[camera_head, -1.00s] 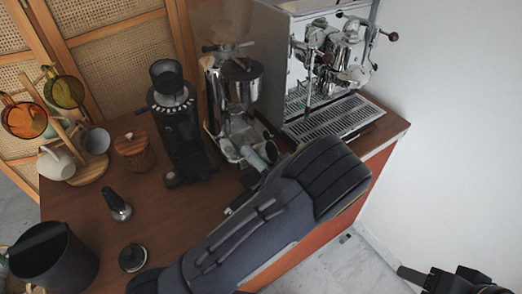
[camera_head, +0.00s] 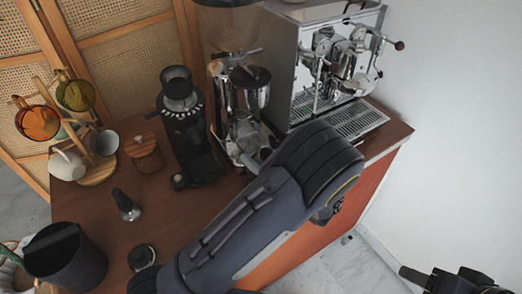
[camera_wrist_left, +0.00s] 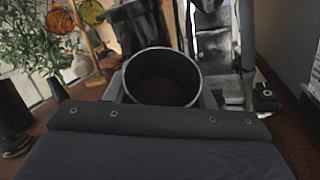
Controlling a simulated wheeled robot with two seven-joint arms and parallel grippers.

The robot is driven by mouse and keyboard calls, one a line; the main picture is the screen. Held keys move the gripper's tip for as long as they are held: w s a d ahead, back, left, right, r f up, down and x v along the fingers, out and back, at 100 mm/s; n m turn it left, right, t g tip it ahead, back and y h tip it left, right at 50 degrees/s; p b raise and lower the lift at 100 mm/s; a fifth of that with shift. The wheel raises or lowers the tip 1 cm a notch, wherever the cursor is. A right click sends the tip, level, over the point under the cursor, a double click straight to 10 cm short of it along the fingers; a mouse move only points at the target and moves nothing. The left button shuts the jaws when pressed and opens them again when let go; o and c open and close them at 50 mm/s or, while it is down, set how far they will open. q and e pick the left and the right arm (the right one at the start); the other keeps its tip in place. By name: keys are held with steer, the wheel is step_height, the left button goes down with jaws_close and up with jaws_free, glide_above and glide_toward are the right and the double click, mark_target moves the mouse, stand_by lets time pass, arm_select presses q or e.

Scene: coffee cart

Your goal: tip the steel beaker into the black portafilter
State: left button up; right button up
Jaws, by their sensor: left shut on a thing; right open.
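The steel beaker (camera_wrist_left: 163,76) shows in the left wrist view, its round mouth facing the camera and its inside dark. My left gripper (camera_wrist_left: 163,92) is shut on it, with a finger on each side. In the head view my left forearm and wrist hide this gripper and most or all of the beaker. I cannot make out the black portafilter for certain. A small black object (camera_wrist_left: 265,98) lies at the right of the left wrist view, but I cannot tell what it is. My right gripper (camera_head: 445,280) is open and empty at the lower right, away from the cart.
A black grinder (camera_head: 184,125) and a steel grinder (camera_head: 247,92) stand behind my left arm. The espresso machine (camera_head: 310,60) stands at the back right. A tamper (camera_head: 125,204), a round black piece (camera_head: 141,257) and a black bin (camera_head: 66,258) occupy the left front.

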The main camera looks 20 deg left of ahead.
arm_select(q)
steer(key=shift+w+a+f+n+g+h+p, duration=0.15)
steer(key=shift+w+a+n+g+h+p, duration=0.1)
steer(key=shift+h+p, duration=0.35)
steer(key=shift+w+a+f+n+g+h+p, duration=0.15)
steer(key=shift+w+g+h+p, duration=0.1)
steer(key=shift+h+p, duration=0.3)
steer(key=r+h+p, duration=0.1)
steer(key=n+h+p, duration=0.1)
steer(key=h, duration=0.1)
steer(key=r+g+h+p, duration=0.1)
steer(key=p, duration=0.1)
steer(key=shift+d+r+n+h, duration=0.35)
steer(key=shift+n, duration=0.05)
steer(key=shift+w+r+n+h+p, duration=0.1)
steer(key=shift+r+n+h+p, duration=0.2)
steer(key=shift+h+p, duration=0.35)
steer(key=shift+f+h+b, duration=0.1)
steer(key=shift+h+b, duration=0.25)
steer(key=shift+h, duration=0.3)
steer(key=h, duration=0.1)
steer(key=r+n+h, duration=0.1)
steer(key=shift+h, duration=0.3)
steer(key=shift+r+h, duration=0.2)
steer(key=shift+h, duration=0.7)
steer(key=shift+d, duration=0.1)
arm_select(e)
step_height(320, 180, up, 7)
steer(key=w, duration=0.1)
steer(key=shift+r, duration=0.1)
